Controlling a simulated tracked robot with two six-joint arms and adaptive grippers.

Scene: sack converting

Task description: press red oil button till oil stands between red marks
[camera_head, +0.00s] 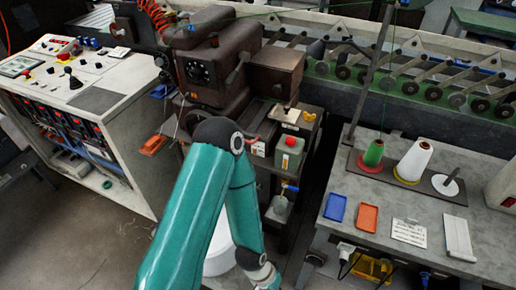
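A small green box (289,153) with a red button-like top (291,141) stands on the stand of the brown sewing machine (215,65), right of centre. Below it hangs a small clear cup (280,204) with a blue-handled fitting above it. I cannot make out red marks or an oil level at this size. One teal arm of mine rises from the bottom, bends at an elbow in front of the machine, and runs back down to the bottom edge. Its gripper is out of view below. My other arm and gripper do not show.
A white control console (95,85) with buttons stands left. A grey table (465,210) at right carries thread cones (414,161), a blue tray (335,207) and an orange tray (367,217). A conveyor (440,90) runs behind. A white round container (219,258) stands partly behind my arm.

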